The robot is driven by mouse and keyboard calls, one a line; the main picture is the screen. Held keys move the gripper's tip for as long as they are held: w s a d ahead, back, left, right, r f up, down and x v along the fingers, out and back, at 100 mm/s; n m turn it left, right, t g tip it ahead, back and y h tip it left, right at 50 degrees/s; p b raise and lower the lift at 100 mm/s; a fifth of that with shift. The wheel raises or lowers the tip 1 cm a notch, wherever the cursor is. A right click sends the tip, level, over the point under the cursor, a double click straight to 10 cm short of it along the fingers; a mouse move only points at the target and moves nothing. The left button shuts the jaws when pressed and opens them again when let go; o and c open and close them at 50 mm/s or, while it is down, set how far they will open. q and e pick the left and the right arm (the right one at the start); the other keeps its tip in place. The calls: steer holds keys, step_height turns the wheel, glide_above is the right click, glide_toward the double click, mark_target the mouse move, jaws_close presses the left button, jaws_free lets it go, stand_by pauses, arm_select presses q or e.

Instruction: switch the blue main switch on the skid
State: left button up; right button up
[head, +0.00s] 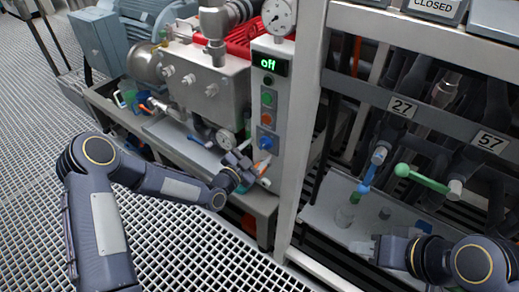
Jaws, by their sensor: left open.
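The blue main switch (266,143) sits low on the pale control box (277,165) of the skid. The box's display (269,65) reads "off" in green. My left gripper (250,163) is open, just below and to the left of the blue switch, close to the box. I cannot tell whether it touches the box. My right gripper (362,249) is at the lower right, well away from the switch, and its finger gap does not show clearly.
A white frame post (305,110) stands right of the box. Blue and green valve handles (424,180) are near my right arm. Grating floor (190,245) is clear.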

arm_select(q)
steer(key=shift+x, duration=0.95)
steer(key=c, duration=1)
steer(key=shift+o, duration=0.2)
steer(key=shift+f+n+b, duration=0.25)
steer(key=shift+n+b, duration=0.75)
steer(key=shift+b, duration=0.35)
steer(key=n+b, duration=0.3)
steer(key=shift+d, duration=0.1)
steer(key=n+b, duration=0.3)
steer(key=n, duration=0.1)
steer(key=shift+s+r+n+b, duration=0.1)
steer(key=shift+r+n+b, duration=0.05)
steer(key=shift+n+b, duration=1.05)
steer(key=shift+n, duration=0.4)
